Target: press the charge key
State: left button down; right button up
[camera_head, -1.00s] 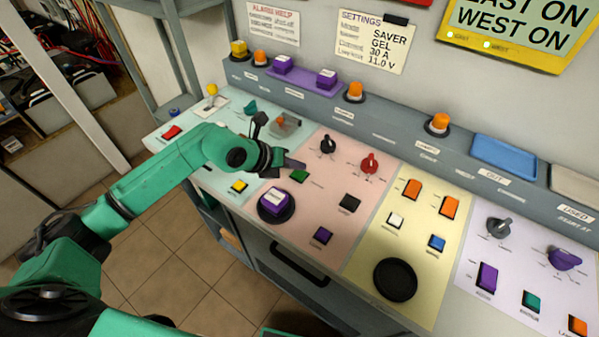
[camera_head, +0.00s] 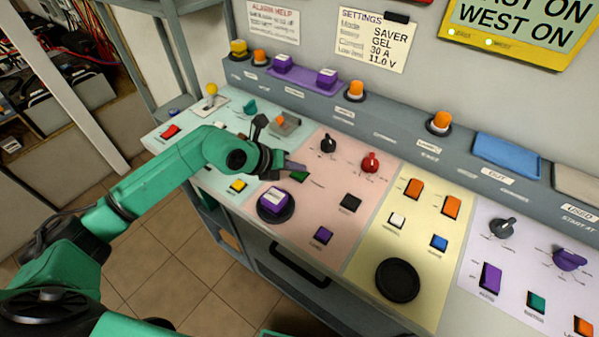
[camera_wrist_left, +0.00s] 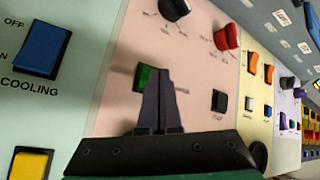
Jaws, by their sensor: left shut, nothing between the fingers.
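My left gripper (camera_head: 304,168) is shut and empty, its fingers reaching over the pink panel. A green key (camera_head: 299,176) sits at the fingertips. In the left wrist view the shut fingers (camera_wrist_left: 158,75) overlap the right part of the green key (camera_wrist_left: 143,77). I cannot tell whether they touch it. Its label is partly hidden and I cannot read it, nor make out which key is marked charge. A black key (camera_head: 350,202) and a purple key (camera_head: 322,236) are also on this panel. My right gripper is not in view.
A black knob (camera_head: 328,143) and a red knob (camera_head: 370,162) stand behind the green key. A blue COOLING switch (camera_wrist_left: 43,49) and a yellow key (camera_wrist_left: 30,164) are left.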

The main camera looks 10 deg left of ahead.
aim_at(296, 176)
pick_arm(q)
jog(key=shift+f, duration=0.35)
dwell(0.5)
jog(key=shift+r+p, duration=0.35)
jog(key=shift+r, duration=0.55)
jog(key=shift+r, duration=0.1)
notch_tip(296, 176, up, 5)
jog(key=p, duration=0.3)
jog(key=shift+p, duration=0.3)
jog(key=shift+f, duration=0.2)
